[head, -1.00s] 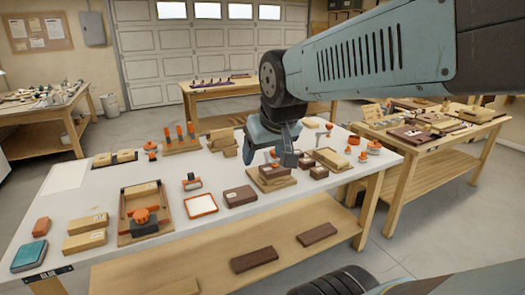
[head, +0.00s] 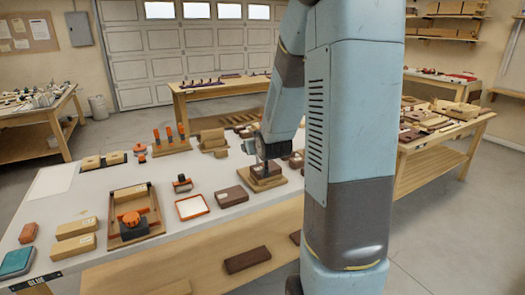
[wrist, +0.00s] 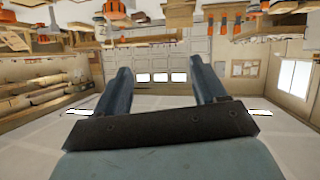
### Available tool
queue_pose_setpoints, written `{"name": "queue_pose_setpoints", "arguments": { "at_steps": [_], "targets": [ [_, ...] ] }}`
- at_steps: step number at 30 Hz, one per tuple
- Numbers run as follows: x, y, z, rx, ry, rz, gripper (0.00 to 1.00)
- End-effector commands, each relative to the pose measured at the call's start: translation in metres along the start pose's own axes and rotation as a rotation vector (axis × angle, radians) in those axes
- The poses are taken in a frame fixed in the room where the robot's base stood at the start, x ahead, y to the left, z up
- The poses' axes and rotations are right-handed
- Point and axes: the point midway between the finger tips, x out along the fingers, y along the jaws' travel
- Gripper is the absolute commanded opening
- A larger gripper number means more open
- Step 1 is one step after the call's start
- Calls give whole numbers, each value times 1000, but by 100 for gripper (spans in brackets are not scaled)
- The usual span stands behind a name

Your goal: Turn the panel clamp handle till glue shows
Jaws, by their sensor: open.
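A panel clamp with an orange star-shaped handle (head: 132,218) sits at the front left of the white bench in the head view. Its wooden frame (head: 153,195) lies flat around a dark block under the handle. I cannot make out any glue along it. My gripper shows in the wrist view (wrist: 160,78) with its two blue-grey fingers wide apart and nothing between them. In the head view the arm's end is over the stacked boards at the bench's middle right, well apart from the clamp. The fingertips are hard to make out there.
Stacked boards (head: 264,178) lie below the arm's end. A white tray with an orange rim (head: 192,207) and a dark block (head: 231,197) lie between them and the clamp. Tan blocks (head: 75,237) and a teal-topped box (head: 17,262) stand left. My arm hides the bench's right end.

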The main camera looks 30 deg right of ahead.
Motion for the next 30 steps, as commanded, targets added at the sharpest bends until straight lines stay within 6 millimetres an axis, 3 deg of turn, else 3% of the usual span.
{"name": "queue_pose_setpoints", "arguments": {
  "at_steps": [3, 12, 21, 30],
  "targets": [
    [25, 12, 17, 16, 59, 7, 71],
    [66, 42, 58, 72, 245, 34, 71],
    [78, 65, 92, 129, 392, 72, 71],
    [86, 70, 94, 142, 430, 81, 71]
  ]
}}
